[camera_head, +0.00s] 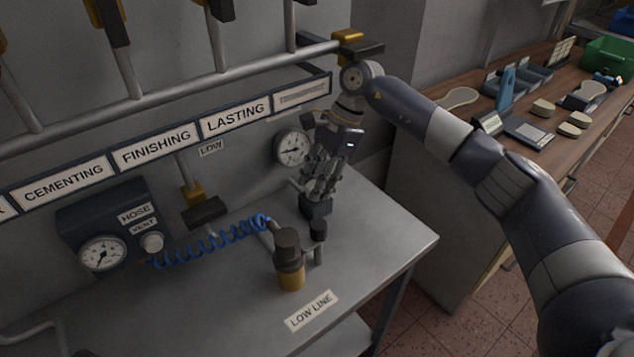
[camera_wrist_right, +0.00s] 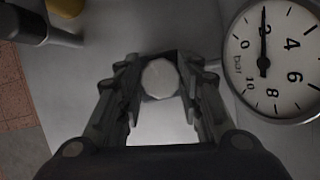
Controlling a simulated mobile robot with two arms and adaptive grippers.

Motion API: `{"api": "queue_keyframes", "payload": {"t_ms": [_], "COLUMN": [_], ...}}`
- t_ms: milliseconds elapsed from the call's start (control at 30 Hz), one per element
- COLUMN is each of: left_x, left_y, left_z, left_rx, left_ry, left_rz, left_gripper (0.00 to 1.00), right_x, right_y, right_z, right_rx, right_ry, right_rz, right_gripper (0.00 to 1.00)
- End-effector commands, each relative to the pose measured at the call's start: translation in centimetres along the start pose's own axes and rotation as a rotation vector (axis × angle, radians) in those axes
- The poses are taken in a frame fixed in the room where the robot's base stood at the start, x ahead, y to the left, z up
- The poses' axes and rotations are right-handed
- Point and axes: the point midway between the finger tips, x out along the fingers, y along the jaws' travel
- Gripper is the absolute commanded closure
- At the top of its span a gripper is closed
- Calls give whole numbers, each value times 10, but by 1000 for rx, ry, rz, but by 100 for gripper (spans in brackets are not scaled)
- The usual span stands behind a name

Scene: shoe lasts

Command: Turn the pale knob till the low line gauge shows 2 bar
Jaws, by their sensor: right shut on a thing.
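The pale knob (camera_wrist_right: 160,78) sits between the fingers of my right gripper (camera_wrist_right: 158,84) in the wrist view, and the gripper is shut on it. In the head view my right gripper (camera_head: 314,190) reaches down over a dark fitting (camera_head: 317,208) at the back of the bench, and its fingers hide the knob. The low line gauge (camera_head: 292,148) is on the wall just behind the gripper. In the wrist view this gauge (camera_wrist_right: 275,62) has its needle near where 2 bar lies, between 0 and 4; the needle covers that figure. My left gripper is not in view.
A yellow and dark cylinder (camera_head: 289,262) stands on the grey bench (camera_head: 385,232) behind the LOW LINE label (camera_head: 311,311). A blue coiled hose (camera_head: 210,246) runs left to another gauge (camera_head: 102,253) and a small pale VENT knob (camera_head: 152,243). A pipe rail (camera_head: 170,84) crosses above.

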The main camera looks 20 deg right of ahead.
Motion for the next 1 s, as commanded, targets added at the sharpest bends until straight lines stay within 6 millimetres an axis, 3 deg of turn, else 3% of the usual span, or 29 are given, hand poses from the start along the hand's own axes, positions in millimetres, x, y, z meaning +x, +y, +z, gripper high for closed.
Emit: {"api": "queue_keyframes", "payload": {"t_ms": [233, 267, 333, 1000], "left_x": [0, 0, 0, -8], "left_y": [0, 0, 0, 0], "left_z": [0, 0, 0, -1], "left_rx": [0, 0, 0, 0], "left_ry": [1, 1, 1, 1], "left_rz": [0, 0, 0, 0], "left_gripper": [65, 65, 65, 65], "right_x": [0, 0, 0, -2], "right_y": [0, 0, 0, 0], "right_z": [-1, -1, -1, 0], "right_rx": [2, 2, 2, 34], "right_ry": [2, 2, 2, 2], "right_rz": [-1, -1, -1, -14], "right_gripper": [90, 62, 46, 46]}}
